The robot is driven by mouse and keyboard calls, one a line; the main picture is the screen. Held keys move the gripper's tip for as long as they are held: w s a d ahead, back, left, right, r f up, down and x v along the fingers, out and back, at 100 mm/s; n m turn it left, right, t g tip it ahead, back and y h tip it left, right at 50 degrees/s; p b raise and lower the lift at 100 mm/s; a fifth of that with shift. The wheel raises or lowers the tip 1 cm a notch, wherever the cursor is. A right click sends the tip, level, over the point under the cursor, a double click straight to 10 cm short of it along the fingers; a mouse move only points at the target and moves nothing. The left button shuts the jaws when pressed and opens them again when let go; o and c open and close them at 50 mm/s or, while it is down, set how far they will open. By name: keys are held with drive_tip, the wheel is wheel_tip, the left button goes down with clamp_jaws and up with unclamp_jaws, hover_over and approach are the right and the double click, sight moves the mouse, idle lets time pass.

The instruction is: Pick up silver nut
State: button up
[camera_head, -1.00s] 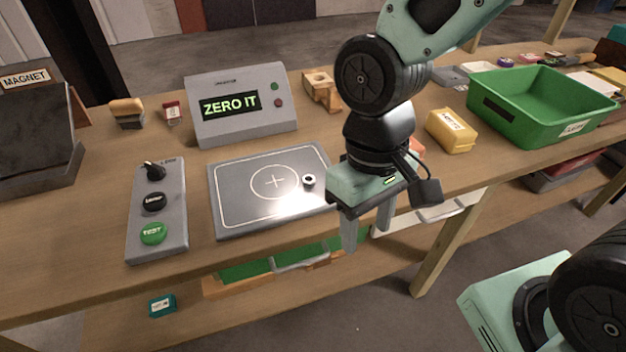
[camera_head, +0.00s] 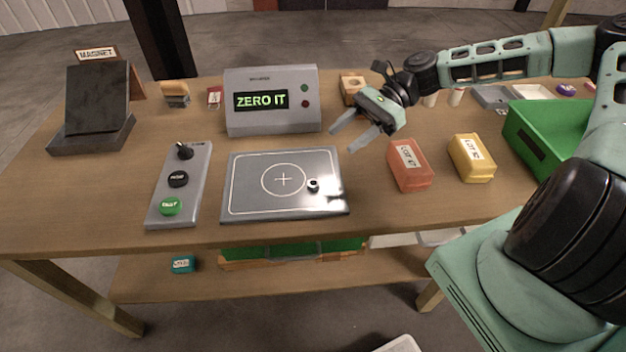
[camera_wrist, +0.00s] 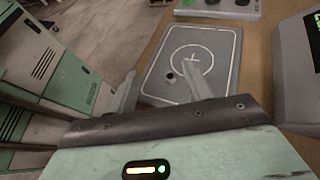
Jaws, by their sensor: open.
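The silver nut (camera_head: 313,185) is a small ring with a dark hole. It lies on the grey plate (camera_head: 245,203), right of the white circle and cross. In the wrist view the nut (camera_wrist: 171,78) shows on the plate (camera_wrist: 226,42), between my fingers and beyond them. My gripper (camera_head: 346,138) is open and empty, raised above the table, to the right of and behind the nut. Its fingers point left and toward the front. In the wrist view my gripper (camera_wrist: 160,85) has both fingers spread apart, with a clear gap to the nut.
A display box (camera_head: 272,122) reading "ZERO IT" stands behind the plate. A button panel (camera_head: 194,160) is on the left. A red block (camera_head: 409,166), a yellow block (camera_head: 471,158) and a green bin (camera_head: 527,152) are on the right. A magnet stand (camera_head: 97,105) is far left.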

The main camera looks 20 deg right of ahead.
drive_tip(key=p, duration=0.1)
approach(316, 181)
drive_tip(key=shift+s+a+f+m+y, duration=0.1)
drive_tip(key=shift+s+f+m+y, duration=0.1)
drive_tip(key=shift+s+m+y, duration=0.1)
drive_tip(key=p+x, duration=0.2)
drive_tip(key=x, duration=0.4)
drive_tip(key=shift+a+f, duration=0.1)
drive_tip(key=shift+a, duration=0.2)
drive_tip(key=shift+a+f, duration=0.3)
drive_tip(key=shift+a, duration=0.1)
drive_tip(key=c, duration=1.1)
